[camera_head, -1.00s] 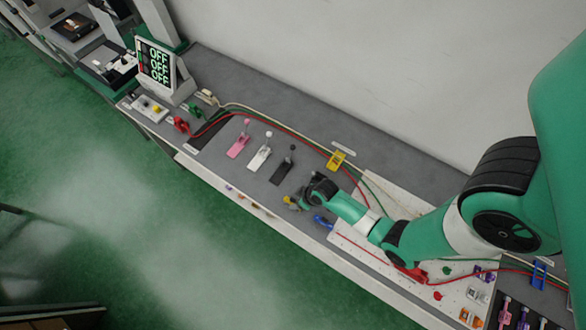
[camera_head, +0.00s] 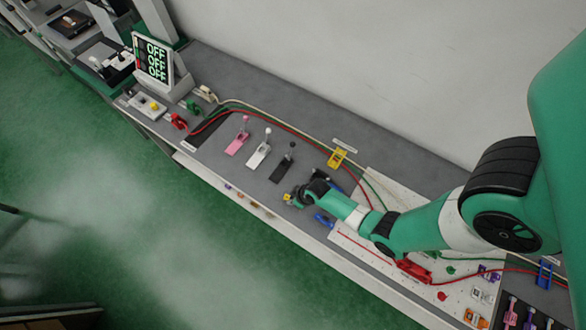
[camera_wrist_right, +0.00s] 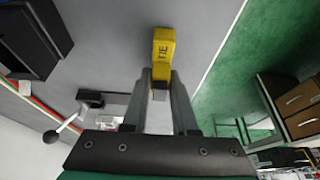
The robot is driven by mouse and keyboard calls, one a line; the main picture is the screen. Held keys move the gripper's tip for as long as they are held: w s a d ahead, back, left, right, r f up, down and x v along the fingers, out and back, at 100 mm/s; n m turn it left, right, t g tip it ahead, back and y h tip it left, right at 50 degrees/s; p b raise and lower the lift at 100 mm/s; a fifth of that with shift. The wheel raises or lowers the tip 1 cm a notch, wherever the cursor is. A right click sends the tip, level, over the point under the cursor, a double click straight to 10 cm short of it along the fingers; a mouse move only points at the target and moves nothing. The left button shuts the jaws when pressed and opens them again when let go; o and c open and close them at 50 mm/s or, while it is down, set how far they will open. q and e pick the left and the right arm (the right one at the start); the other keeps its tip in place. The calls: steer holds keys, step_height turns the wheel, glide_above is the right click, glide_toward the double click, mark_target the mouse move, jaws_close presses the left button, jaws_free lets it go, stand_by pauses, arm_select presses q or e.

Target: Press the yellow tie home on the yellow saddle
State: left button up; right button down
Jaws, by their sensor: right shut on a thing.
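The yellow tie (camera_wrist_right: 163,46), a small block marked "TIE", is between the fingertips of my right gripper (camera_wrist_right: 161,80) in the right wrist view. In the head view, my right gripper (camera_head: 290,199) is over the front part of the bench, and only a bit of yellow shows at its tip. The yellow saddle (camera_head: 337,158) stands farther back on the bench, beside the cables, apart from the gripper and up and right of it. My left gripper is not in view.
Pink (camera_head: 237,143), white (camera_head: 259,155) and black (camera_head: 282,168) lever fixtures stand left of the gripper. A blue piece (camera_head: 323,220) lies close to its right. Red, green and cream cables run along the bench. A sign reading OFF (camera_head: 153,60) stands at the far left.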

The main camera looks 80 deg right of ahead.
mark_target(290, 197)
stand_by(0.3)
steer(key=r+p, duration=0.2)
steer(key=r, duration=0.2)
steer(key=shift+s+a+r+p, duration=0.15)
steer(key=shift+s+r+p, duration=0.15)
steer(key=shift+r+p, duration=0.1)
steer(key=s+a+r+p, duration=0.5)
steer(key=s+r, duration=0.3)
steer(key=s, duration=0.3)
steer(key=shift+s+a, duration=0.25)
steer(key=shift+a, duration=0.65)
steer(key=shift+r, duration=0.1)
